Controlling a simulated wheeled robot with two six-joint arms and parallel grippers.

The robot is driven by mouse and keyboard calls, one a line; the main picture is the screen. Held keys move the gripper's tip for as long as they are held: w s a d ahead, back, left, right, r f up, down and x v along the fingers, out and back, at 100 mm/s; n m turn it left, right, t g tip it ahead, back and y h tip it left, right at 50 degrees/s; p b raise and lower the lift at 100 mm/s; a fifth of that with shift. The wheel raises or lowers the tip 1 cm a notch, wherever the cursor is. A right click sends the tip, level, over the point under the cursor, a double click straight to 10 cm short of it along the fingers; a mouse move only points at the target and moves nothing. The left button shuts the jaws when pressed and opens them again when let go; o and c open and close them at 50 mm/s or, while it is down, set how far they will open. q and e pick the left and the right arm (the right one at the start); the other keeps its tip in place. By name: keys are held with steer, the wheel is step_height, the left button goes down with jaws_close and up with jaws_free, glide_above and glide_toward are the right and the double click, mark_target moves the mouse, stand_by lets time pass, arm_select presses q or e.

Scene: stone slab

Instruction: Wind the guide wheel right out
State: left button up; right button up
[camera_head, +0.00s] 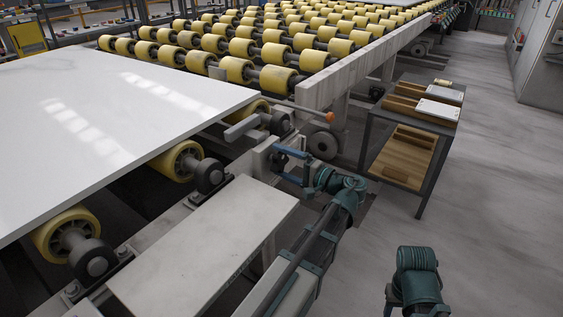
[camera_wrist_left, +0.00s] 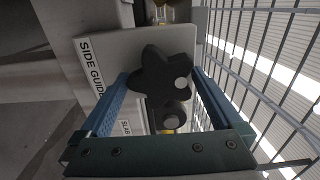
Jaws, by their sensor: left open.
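A black star-shaped knob (camera_wrist_left: 162,76) shows in the left wrist view on a pale plate lettered "SIDE GUIDE" (camera_wrist_left: 90,66). A smaller round black part with a grey centre (camera_wrist_left: 171,115) sits below it. My left gripper (camera_wrist_left: 160,78) is open, with one blue finger on each side of the knob; I cannot tell whether they touch it. In the head view my left gripper (camera_head: 286,160) is at the machine's side frame, and the knob cannot be made out there. My right gripper is out of view.
A white stone slab (camera_head: 110,110) lies on yellow rollers (camera_head: 178,160) at left. A pale flat cover (camera_head: 200,245) lies in front. A rod with an orange end (camera_head: 330,117) juts out above my gripper. A side table (camera_head: 402,158) stands right. The floor at right is clear.

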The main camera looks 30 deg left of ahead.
arm_select(q)
steer(key=s+d, duration=0.1)
steer(key=d, duration=1.2)
steer(key=shift+d, duration=0.3)
